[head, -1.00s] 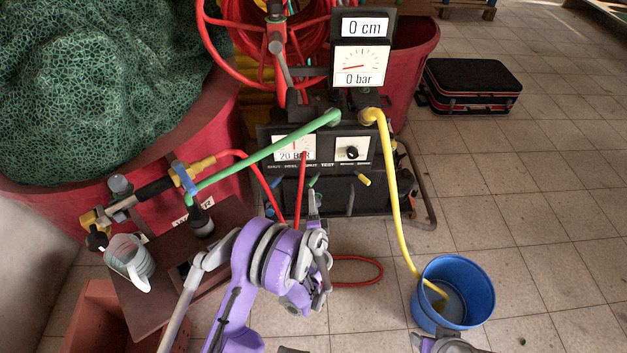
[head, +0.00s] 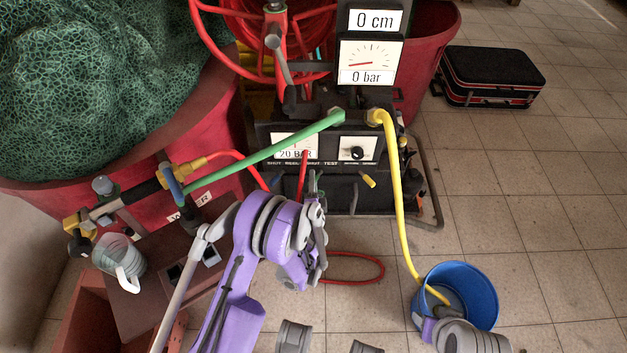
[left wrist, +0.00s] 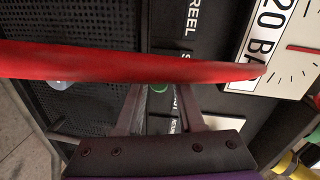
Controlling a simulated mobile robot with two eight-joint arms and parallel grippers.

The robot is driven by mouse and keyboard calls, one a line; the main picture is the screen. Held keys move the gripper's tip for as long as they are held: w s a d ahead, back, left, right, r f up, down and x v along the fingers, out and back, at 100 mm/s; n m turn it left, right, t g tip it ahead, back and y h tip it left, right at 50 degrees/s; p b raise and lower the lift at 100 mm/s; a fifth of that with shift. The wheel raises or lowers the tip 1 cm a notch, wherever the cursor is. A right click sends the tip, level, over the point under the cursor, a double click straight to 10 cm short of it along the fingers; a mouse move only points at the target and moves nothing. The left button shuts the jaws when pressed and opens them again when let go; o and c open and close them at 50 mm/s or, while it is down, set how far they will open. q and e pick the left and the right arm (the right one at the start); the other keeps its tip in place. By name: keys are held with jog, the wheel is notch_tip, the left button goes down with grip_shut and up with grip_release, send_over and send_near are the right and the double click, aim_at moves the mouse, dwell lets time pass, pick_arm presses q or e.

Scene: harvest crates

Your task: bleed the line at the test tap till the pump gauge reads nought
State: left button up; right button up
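The black pump unit (head: 345,205) stands ahead with a row labelled SHUT, REEL, SHUT, TEST. Its upper dial (head: 371,58) has a red needle pointing left above a "0 bar" readout. A lower dial (head: 296,142) carries "20 BAR", partly covered by hoses. My left gripper (head: 314,190) is at the pump's front below the labels. In the left wrist view its fingers (left wrist: 158,100) stand apart with a small green tip (left wrist: 158,87) between them; contact is unclear. A red hose crosses in front. At lower right, part of my right arm shows; its fingers do not.
A yellow hose (head: 394,190) runs down into a blue bucket (head: 484,297). A green hose (head: 265,153) runs left to a brass-fitted pipe. A clear jug (head: 118,256) stands on a brown stand at left. A black case (head: 490,75) lies on the open tiled floor at right.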

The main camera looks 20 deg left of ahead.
pick_arm(q)
grip_shut()
jog(key=shift+d+n+g+y, duration=0.2)
jog(key=shift+n+g+y, duration=0.1)
jog(key=shift+y, duration=0.1)
jog(key=shift+w+d+n+g+y+b, duration=0.1)
jog(key=shift+d+n+g+y+b, duration=0.5)
jog(key=shift+n+g+y, duration=0.85)
jog(key=shift+w+d+n+g+y+b, duration=0.15)
jog(key=shift+d+n+g+y+b, duration=0.45)
jog(key=shift+n+g+y, duration=0.9)
jog(key=shift+w+d+n+g+y+b, duration=0.1)
jog(key=shift+d+n+g+y+b, duration=0.45)
jog(key=shift+n+g+y, duration=0.9)
jog(key=shift+d+y, duration=0.1)
jog(key=shift+y, duration=0.4)
jog(key=shift+o, duration=2)
grip_release()
